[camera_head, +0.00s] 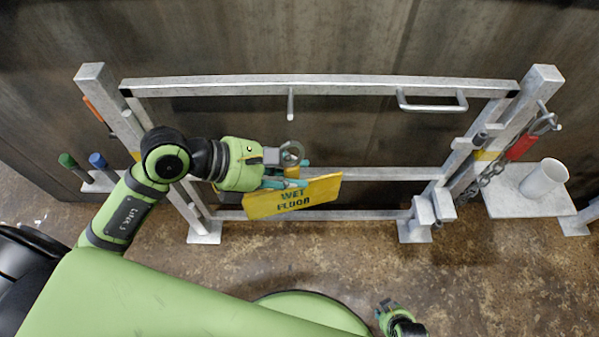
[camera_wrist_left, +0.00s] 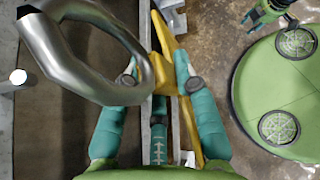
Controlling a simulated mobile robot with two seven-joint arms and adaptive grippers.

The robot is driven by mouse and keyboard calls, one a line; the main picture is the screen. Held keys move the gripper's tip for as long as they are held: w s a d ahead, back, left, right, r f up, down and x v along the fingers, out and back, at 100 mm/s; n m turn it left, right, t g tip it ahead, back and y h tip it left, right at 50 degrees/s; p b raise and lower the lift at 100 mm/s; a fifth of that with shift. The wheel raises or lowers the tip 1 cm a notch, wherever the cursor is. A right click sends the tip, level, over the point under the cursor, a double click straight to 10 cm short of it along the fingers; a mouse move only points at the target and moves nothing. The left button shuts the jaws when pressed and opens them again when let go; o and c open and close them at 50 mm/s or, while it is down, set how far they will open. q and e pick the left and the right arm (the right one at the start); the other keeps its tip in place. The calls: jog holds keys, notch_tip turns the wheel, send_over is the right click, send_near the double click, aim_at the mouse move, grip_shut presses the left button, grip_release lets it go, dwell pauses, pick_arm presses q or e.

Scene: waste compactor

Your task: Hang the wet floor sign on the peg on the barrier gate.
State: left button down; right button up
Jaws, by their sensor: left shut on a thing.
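The yellow wet floor sign (camera_head: 295,197) is held in my left gripper (camera_head: 284,178), its lettered face showing in the head view. In the left wrist view my left gripper (camera_wrist_left: 160,82) is shut on a yellow part of the sign (camera_wrist_left: 166,30). A metal ring (camera_head: 292,152) stands out above the fingers; it looms large in the left wrist view (camera_wrist_left: 127,42). The peg (camera_head: 290,104) projects from the top rail of the barrier gate (camera_head: 220,86), above and apart from the ring. My right gripper (camera_head: 389,309) is low in the head view; its opening is unclear.
A bar handle (camera_head: 432,106) sits right of the peg on the top rail. Green and blue-handled tools (camera_head: 98,161) stand at left.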

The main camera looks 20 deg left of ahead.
pick_arm(q)
jog(key=shift+w+a, duration=0.25)
jog(key=shift+w, duration=0.2)
jog(key=w+a+f+b, duration=0.1)
jog(key=w+a+b, duration=0.1)
jog(key=w, duration=0.6)
jog(key=shift+w+a+f, duration=0.25)
jog(key=shift+w+f, duration=0.1)
jog(key=shift+f, duration=0.05)
pick_arm(e)
jog(key=shift+s+a+r+g, duration=0.3)
jog(key=shift+s+r+g, duration=0.2)
jog(key=shift+s+g, duration=0.15)
pick_arm(q)
jog(key=c, duration=0.9)
grip_release()
